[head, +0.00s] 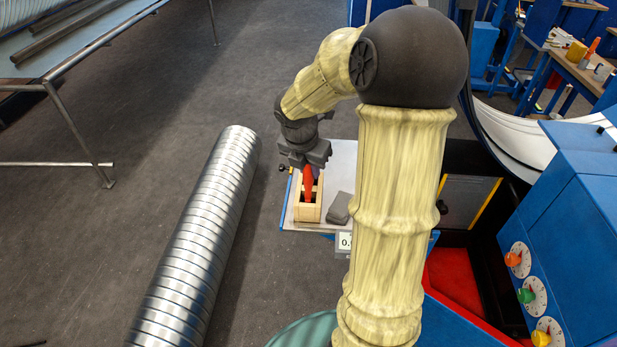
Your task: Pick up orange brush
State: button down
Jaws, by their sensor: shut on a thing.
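My gripper (304,160) points down over a small wooden box (309,213) on a pale board. It is shut on an orange-red thing (308,182), which I take to be the orange brush. The brush stands roughly upright below the jaws, and its lower end is inside or just over the box; I cannot tell which. The gripper hides the brush's top.
The pale board (287,215) also holds a grey block (339,207) right of the box. A long spiral metal duct (205,235) lies to the left. A blue machine with coloured knobs (526,295) stands at right. Grey floor at left is mostly clear.

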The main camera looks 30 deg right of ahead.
notch_tip(320, 180, up, 10)
jog(key=shift+r+b, duration=0.1)
jog(key=shift+b, duration=0.2)
dwell(0.8)
